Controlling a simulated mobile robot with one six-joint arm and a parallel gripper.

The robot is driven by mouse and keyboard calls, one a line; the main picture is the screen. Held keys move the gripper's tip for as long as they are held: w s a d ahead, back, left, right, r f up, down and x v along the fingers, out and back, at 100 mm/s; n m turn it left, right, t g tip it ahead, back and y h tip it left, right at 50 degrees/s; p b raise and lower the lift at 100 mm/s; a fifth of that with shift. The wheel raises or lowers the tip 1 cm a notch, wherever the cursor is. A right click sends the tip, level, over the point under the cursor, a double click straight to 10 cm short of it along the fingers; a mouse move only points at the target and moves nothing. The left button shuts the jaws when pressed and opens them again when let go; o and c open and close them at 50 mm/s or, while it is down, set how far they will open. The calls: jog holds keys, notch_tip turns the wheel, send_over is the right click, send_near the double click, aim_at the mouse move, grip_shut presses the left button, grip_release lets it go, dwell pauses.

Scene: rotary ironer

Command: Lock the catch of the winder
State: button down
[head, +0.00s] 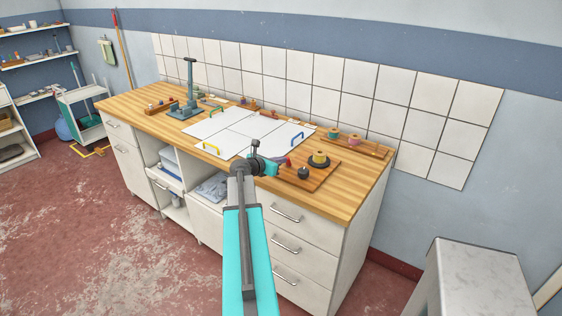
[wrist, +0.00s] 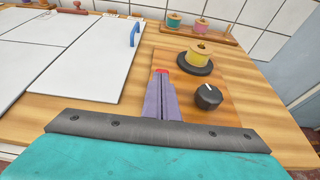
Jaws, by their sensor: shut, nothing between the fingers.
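The winder is a brown wooden board (head: 318,177) at the right part of the worktop; its board (wrist: 225,82) also shows in the wrist view. On it a yellow spool (wrist: 200,53) stands on a black disc (wrist: 195,66). A black knob (wrist: 208,97) with a white mark sits nearer me. A small red part (wrist: 161,71), perhaps the catch, shows just beyond my fingertips and is partly hidden by them. My gripper (wrist: 160,80) is shut and empty, over the left part of the board, left of the knob. I cannot tell whether it touches the red part.
White panels (head: 240,130) with coloured handles cover the middle of the worktop; a blue handle (wrist: 134,33) is left of the board. A rack of spools (head: 355,144) stands behind. A grey-blue stand (head: 190,90) is at the far left. Bare wood lies right of the board.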

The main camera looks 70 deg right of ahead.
jog(key=shift+d+r, duration=0.1)
jog(key=shift+r, duration=0.05)
jog(key=shift+s+d+r+p, duration=0.2)
jog(key=shift+d+r+p, duration=0.5)
jog(key=shift+d+p, duration=0.15)
jog(key=shift+s+d+r+p, duration=0.15)
jog(key=shift+d+r+p, duration=0.1)
jog(key=shift+d, duration=0.3)
jog(key=shift+s+d+r+p, duration=0.15)
jog(key=shift+d+r+p, duration=0.1)
jog(key=shift+d, duration=0.25)
jog(key=shift+f, duration=0.15)
jog(key=shift+r, duration=0.2)
jog(key=shift+r+p, duration=0.65)
jog(key=shift+a, duration=0.1)
jog(key=shift+a, duration=0.1)
